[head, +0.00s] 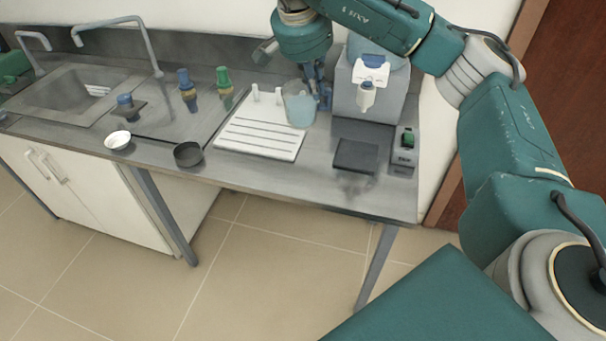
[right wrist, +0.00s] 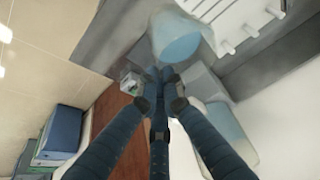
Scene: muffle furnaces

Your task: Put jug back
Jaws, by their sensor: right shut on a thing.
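The jug (head: 299,108) is a clear vessel with a light-blue lower part. In the head view it is upright at the back right corner of the white slatted rack (head: 258,139); I cannot tell whether it touches the rack. My right gripper (head: 318,92) comes from above and behind and is shut on the jug's right side. The right wrist view shows the jug (right wrist: 178,38) just beyond the closed fingertips (right wrist: 162,78), with the rack (right wrist: 228,22) beside it. The jug's handle is hidden by the fingers.
A grey water dispenser (head: 369,96) stands close right of the jug, with a dark drip tray (head: 355,155) below. A small device with a green switch (head: 403,150) is farther right. A dark bowl (head: 188,155) stands left.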

